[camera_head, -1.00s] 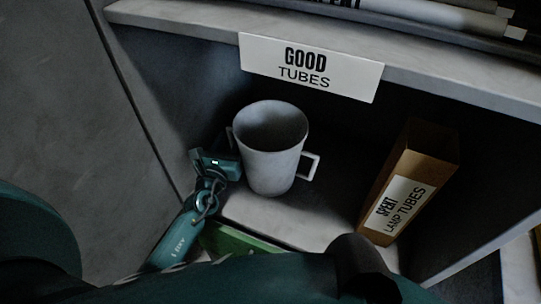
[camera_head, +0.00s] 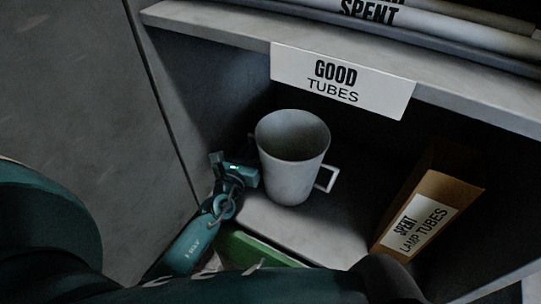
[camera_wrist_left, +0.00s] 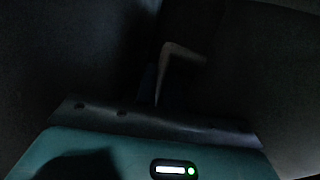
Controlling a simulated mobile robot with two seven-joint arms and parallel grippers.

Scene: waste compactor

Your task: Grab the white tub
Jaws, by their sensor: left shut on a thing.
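The white tub (camera_head: 291,165) stands upright and open-topped on the pale floor of the shelf bay in the head view, with a handle on each side. My left gripper (camera_head: 248,172) is at its left side, by the left handle, and is shut on that handle. The jaws and the lower part of the handle are hard to make out. In the dark left wrist view, a pale bent strip (camera_wrist_left: 178,62), seemingly the handle, shows beyond the gripper body. My right gripper is not in view.
A brown box (camera_head: 428,212) labelled "SPENT LAMP TUBES" leans at the right of the bay. A shelf edge with a "GOOD TUBES" sign (camera_head: 340,82) overhangs the tub, with tubes above. A green object (camera_head: 252,249) lies at the front. A grey wall is close on the left.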

